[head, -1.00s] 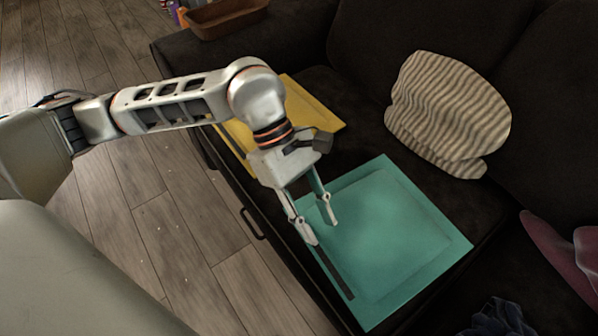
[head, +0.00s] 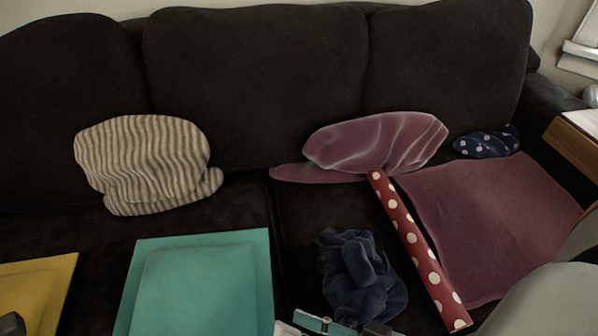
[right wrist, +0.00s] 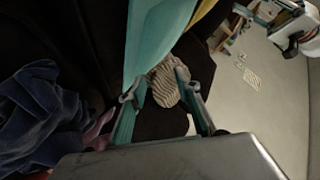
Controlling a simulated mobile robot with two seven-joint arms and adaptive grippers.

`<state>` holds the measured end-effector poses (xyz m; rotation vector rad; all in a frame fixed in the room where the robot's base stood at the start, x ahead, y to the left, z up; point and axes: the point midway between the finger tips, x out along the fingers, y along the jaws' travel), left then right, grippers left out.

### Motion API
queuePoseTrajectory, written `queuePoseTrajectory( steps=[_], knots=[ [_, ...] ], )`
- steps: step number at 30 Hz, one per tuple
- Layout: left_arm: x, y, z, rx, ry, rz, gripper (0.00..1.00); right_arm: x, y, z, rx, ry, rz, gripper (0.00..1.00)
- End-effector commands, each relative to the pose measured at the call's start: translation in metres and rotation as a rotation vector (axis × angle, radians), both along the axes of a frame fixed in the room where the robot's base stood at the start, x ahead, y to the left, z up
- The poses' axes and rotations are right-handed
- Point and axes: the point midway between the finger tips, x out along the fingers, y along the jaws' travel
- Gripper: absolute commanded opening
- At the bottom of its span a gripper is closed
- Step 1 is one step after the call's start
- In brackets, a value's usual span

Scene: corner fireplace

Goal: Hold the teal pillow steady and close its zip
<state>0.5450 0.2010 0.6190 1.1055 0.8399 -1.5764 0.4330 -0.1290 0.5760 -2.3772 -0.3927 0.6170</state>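The teal pillow (head: 205,285) lies flat on the dark sofa seat in the head view, its near edge cut off by the frame. Its zip does not show now. In the right wrist view the teal pillow (right wrist: 160,35) comes down from the top, close to the left-hand finger. My right gripper (right wrist: 165,105) is open, its fingers apart; whether the pillow's edge lies between them is unclear. Only a little of it shows at the bottom of the head view (head: 325,325). A white and black part, probably my left arm (right wrist: 305,30), shows top right; its fingers cannot be made out.
A yellow pillow (head: 45,285) lies left of the teal one. A striped pillow (head: 145,160) leans behind. A crumpled navy cloth (head: 360,280) lies close right of the teal pillow, then a red dotted roll (head: 415,245), a mauve cloth (head: 490,215) and a mauve pillow (head: 375,145).

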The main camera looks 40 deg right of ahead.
Motion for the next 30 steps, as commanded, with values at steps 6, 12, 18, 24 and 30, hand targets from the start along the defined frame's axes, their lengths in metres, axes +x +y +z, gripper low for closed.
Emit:
queuePoseTrajectory(
  steps=[6,12,18,24,30],
  knots=[
    [0.000,0.000,0.000,-0.001,0.000,0.000,0.28,0.031,-0.028,-0.031,0.220,0.214,-0.016,0.33],
    [0.000,0.000,0.000,-0.001,0.000,0.000,0.28,0.049,-0.049,-0.044,0.338,0.357,-0.054,0.33],
    [0.000,0.000,0.000,-0.001,0.000,0.000,0.28,0.055,-0.055,-0.051,0.366,0.414,-0.068,0.33],
    [0.000,0.000,0.000,-0.001,0.000,0.000,0.28,0.073,-0.042,-0.062,0.369,0.414,-0.069,0.33],
    [0.000,0.000,0.000,-0.001,0.000,0.000,0.28,0.093,-0.027,-0.076,0.367,0.414,-0.068,0.33]
  ],
)
